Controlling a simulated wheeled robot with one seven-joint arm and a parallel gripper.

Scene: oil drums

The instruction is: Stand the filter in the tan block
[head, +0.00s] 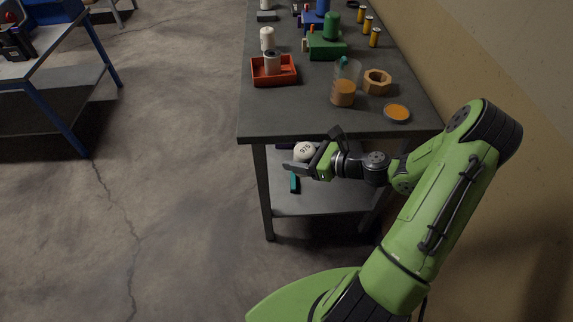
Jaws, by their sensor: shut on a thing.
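My gripper (311,153) is in front of the near edge of the workbench, beside its lower shelf in the picture. It is shut on a white filter (304,150), whose round end with dark printed marks faces the camera. The rest of the filter is hidden by the fingers. The tan block (377,76) is a six-sided piece with a hole in its top, standing on the bench near the right edge. It is apart from the gripper, farther back and to the right. I see nothing standing in its hole.
On the bench (300,116), a clear bottle with orange liquid (343,93) and an orange-filled dish (397,113) stand near the tan block. A red tray (275,80) holds a pale cylinder. A green block (325,48) stands farther back. The near left bench top is clear.

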